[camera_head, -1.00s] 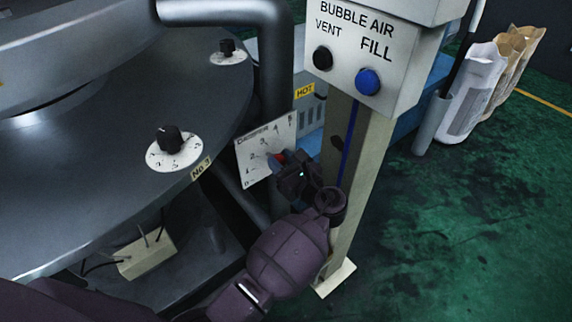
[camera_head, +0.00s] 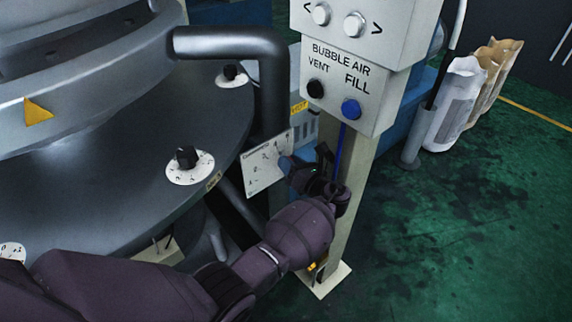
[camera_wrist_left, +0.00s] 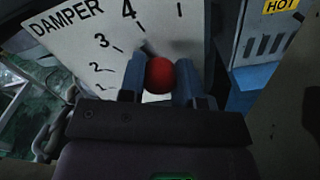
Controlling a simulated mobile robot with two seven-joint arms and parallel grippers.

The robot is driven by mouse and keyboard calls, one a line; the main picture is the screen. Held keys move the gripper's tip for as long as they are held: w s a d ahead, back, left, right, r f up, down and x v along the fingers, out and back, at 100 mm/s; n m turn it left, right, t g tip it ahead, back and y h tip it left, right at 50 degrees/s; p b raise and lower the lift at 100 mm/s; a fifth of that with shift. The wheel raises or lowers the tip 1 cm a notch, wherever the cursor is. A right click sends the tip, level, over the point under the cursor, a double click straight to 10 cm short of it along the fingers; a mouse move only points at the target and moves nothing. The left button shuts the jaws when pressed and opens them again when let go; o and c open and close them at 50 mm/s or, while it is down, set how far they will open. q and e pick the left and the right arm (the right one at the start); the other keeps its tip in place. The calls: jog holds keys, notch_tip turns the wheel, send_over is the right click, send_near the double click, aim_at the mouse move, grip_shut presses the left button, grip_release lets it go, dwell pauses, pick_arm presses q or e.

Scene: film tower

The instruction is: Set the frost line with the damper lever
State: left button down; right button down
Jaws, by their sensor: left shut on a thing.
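The damper plate (camera_head: 262,172) is a white numbered scale beside the dark pipe. In the left wrist view the plate (camera_wrist_left: 75,45) reads DAMPER, with the marks 2, 3 and 4 in view. The red knob of the damper lever (camera_wrist_left: 160,75) sits between the blue fingers of my left gripper (camera_wrist_left: 160,82), which is shut on it. The knob lies just below the 4, to the right of the 3. In the head view my left gripper (camera_head: 288,166) is at the plate's right edge and hides the knob. My right gripper is not in view.
A grey post (camera_head: 349,190) carries the BUBBLE AIR box (camera_head: 340,88) with VENT and FILL buttons, close to the right of my gripper. A round dark machine table (camera_head: 110,160) with dials is at left. Bags (camera_head: 460,100) stand at far right. The green floor (camera_head: 460,210) is open.

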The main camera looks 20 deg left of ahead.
pick_arm(q)
jog(key=shift+w, duration=0.1)
dwell(0.4)
jog(key=c, duration=1)
grip_release()
jog(key=shift+o, duration=0.9)
jog(key=shift+d, duration=0.1)
